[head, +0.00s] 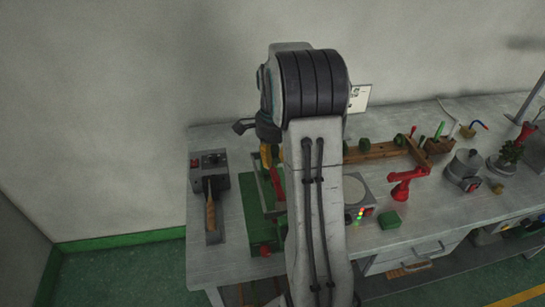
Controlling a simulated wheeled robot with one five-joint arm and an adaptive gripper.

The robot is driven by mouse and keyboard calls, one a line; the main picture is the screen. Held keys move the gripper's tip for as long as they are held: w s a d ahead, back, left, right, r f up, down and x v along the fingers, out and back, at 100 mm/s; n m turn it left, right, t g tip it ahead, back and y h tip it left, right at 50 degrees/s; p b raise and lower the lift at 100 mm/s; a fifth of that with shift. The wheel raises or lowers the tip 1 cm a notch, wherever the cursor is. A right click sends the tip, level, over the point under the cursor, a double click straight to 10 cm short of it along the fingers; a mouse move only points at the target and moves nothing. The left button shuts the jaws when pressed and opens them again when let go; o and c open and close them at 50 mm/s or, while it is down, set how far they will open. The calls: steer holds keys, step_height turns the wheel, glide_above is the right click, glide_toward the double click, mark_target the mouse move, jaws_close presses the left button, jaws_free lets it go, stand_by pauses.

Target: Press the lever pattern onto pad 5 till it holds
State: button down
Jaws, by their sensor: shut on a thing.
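Only part of my gripper (267,133) shows at the left of my raised arm, over the green press stand on the bench; its fingertips are not clear. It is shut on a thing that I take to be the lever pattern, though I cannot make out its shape. A small yellow-orange piece (265,155) shows just below the gripper; I cannot tell what it is. I cannot make out pad 5 or its number, nor whether the pattern touches it. My arm covers the middle of the bench.
The green stand (262,222) is on the grey bench (330,238). Left of it lies a wooden-handled tool (211,212) by a dark box (209,165). Right are a round-topped scale (349,190), a red stand (405,185), a wooden rail (375,152) and a metal pot (464,168).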

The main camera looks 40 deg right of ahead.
mark_target(274, 178)
steer(key=shift+s+d+f+b, duration=0.1)
steer(key=shift+d+f+b, duration=0.1)
steer(key=shift+f+b, duration=1.4)
steer(key=shift+f, duration=0.4)
steer(key=shift+f+b, duration=0.4)
steer(key=shift+f, duration=0.1)
stand_by(2.2)
steer(key=shift+c, duration=1.7)
jaws_free()
steer(key=shift+r, duration=0.2)
steer(key=shift+r+p, duration=2.85)
steer(key=shift+r, duration=0.5)
